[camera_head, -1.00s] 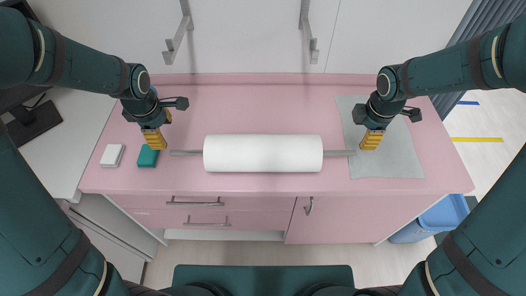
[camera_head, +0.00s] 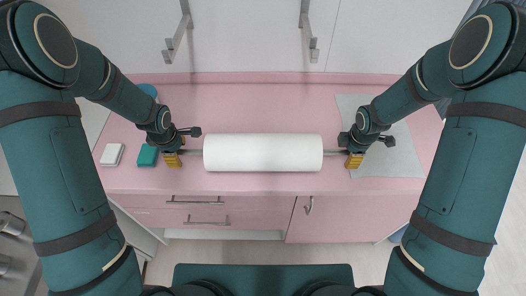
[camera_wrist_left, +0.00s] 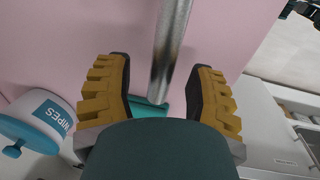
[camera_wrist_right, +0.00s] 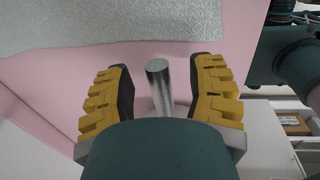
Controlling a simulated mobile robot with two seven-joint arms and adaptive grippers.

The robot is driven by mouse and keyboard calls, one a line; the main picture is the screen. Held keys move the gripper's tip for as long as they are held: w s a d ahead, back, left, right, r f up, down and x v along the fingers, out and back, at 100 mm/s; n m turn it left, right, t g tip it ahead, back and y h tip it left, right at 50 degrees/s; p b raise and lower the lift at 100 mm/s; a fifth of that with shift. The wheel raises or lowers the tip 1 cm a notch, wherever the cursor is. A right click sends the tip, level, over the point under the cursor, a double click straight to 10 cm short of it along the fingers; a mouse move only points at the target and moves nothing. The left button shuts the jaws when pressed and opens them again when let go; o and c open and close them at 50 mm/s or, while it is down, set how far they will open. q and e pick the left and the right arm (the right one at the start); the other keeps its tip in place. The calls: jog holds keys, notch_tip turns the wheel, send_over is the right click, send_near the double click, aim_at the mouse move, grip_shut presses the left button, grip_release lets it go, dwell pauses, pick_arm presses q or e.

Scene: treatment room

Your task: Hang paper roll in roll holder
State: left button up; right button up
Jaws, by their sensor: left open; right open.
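The white paper roll (camera_head: 263,153) lies sideways on the pink counter (camera_head: 250,110), with a metal rod sticking out at both ends. My left gripper (camera_head: 173,158) is at the rod's left end; in the left wrist view the rod (camera_wrist_left: 170,45) passes between its open yellow fingers. My right gripper (camera_head: 354,160) is at the rod's right end; in the right wrist view the rod tip (camera_wrist_right: 158,75) lies between its open fingers. No clear contact shows on either side.
A white box (camera_head: 112,155) and a green box (camera_head: 147,156) lie left of my left gripper. A wipes tub (camera_wrist_left: 35,120) shows in the left wrist view. A grey mat (camera_head: 395,150) lies under the right side. The counter behind the roll is clear.

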pick_arm(q)
grip_shut()
pick_arm(e)
grip_shut()
pick_arm(q)
jog(key=shift+r, duration=0.15)
pick_arm(e)
jog(key=shift+r, duration=0.15)
